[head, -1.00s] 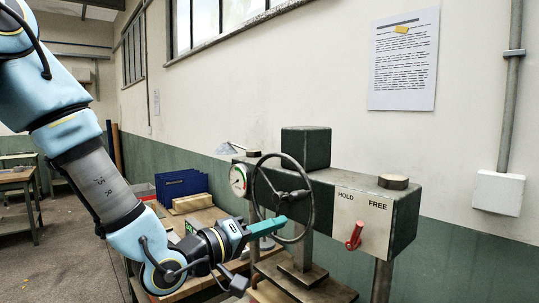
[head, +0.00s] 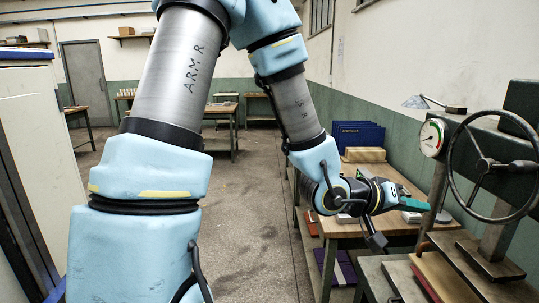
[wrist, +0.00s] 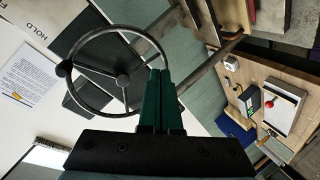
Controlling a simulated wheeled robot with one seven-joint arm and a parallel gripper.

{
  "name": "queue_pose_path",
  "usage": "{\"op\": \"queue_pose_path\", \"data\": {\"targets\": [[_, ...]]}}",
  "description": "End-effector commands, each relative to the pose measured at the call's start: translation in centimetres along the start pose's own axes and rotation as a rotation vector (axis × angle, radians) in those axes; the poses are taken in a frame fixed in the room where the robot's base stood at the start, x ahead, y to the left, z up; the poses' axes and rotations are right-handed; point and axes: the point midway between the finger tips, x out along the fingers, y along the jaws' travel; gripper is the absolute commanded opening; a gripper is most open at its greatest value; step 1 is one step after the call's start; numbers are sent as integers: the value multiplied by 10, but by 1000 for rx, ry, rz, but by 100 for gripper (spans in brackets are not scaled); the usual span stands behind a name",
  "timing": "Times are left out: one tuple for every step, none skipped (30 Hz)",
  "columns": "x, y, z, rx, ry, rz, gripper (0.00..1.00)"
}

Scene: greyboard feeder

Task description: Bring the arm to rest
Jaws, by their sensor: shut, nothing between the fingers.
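My gripper (head: 415,205) is at the right in the head view, beside the handwheel (head: 498,168) of the press and left of its rim. It points right, toward the press, and its green fingers are closed together with nothing between them. In the wrist view, the shut green fingers (wrist: 160,100) reach up the middle. The handwheel (wrist: 112,72) shows there to their left, its rim passing close by the fingers. I cannot tell whether they touch it. My arm spans the middle of the head view, bent down to the gripper.
A workbench (head: 352,229) with blue folders (head: 357,135) and a tan block (head: 365,154) stands behind the gripper. A round gauge (head: 432,137) is on the press. A pale cabinet (head: 30,130) stands at the left. The floor (head: 245,210) between is open.

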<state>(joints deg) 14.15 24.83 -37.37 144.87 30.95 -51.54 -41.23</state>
Motion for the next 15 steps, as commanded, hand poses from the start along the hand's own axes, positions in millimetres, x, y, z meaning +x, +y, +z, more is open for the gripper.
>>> {"op": "queue_pose_path", "data": {"targets": [[-10, -38, -4, 36, -6, -120, 0], [-18, -59, -7, 53, -16, -191, 0], [-31, -86, -9, 71, -31, -282, 0], [-42, -105, -11, 82, -44, -350, 0], [-54, -123, -12, 89, -59, -417, 0], [-72, -147, -14, 94, -81, -504, 0], [-87, -163, -14, 92, -99, -568, 0], [-102, -178, -14, 89, -118, -630, 0], [-125, -197, -13, 78, -147, -710, 0], [-142, -210, -11, 64, -170, -768, 0], [-161, -222, -8, 47, -194, -824, 0], [-186, -235, -3, 16, -229, -894, 0], [-205, -243, 1, -11, -257, -941, 0], [-224, -249, 6, -41, -283, -983, 0], [-247, -255, 14, -86, -320, -1031, 0]]}}
